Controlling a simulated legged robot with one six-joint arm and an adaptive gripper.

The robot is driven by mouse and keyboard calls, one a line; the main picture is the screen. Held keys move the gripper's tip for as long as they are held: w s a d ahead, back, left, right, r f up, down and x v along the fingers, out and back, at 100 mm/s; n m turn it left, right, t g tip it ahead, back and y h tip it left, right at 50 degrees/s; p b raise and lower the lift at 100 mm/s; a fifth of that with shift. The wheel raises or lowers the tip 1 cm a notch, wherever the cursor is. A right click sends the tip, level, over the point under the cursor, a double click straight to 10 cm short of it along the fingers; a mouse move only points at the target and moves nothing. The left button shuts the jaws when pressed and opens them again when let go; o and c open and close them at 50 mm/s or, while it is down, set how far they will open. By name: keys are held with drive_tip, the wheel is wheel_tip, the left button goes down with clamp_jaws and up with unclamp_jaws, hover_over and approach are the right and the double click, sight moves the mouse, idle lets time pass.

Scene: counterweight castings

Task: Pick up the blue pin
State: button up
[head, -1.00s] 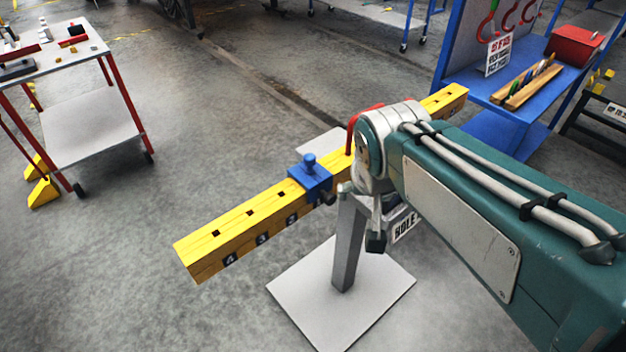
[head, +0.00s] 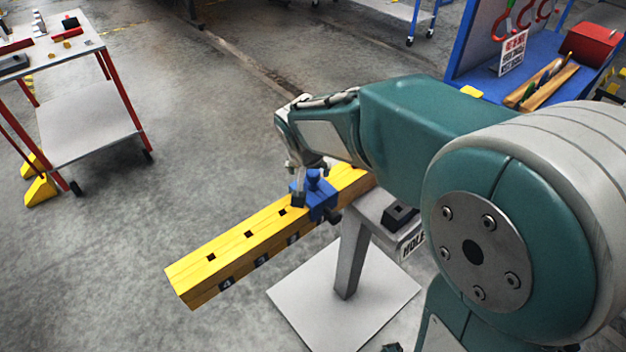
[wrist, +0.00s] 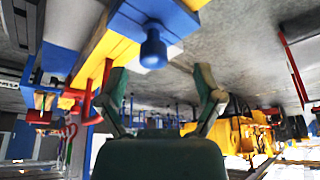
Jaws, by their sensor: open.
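The blue pin (head: 313,177) is a round knob standing on a blue block (head: 318,203) that straddles the yellow beam (head: 240,247). My gripper (head: 298,184) is close beside the pin in the head view, with the arm partly hiding its fingers. In the wrist view the pin (wrist: 153,48) shows in front of my gripper (wrist: 160,78). The two fingers are spread apart and empty. Whether anything touches cannot be told.
A grey post (head: 350,255) on a flat base plate (head: 340,308) holds the beam up. A red handle (wrist: 92,103) shows left of the fingers in the wrist view. A cart (head: 85,120) stands at left and a blue bench (head: 480,75) at upper right.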

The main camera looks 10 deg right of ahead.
sight(313, 173)
drive_tip(key=x, duration=0.3)
drive_tip(key=d+x, duration=0.1)
drive_tip(key=x, duration=0.1)
drive_tip(key=shift+w+r, duration=0.15)
drive_tip(key=shift+w, duration=0.05)
clamp_jaws()
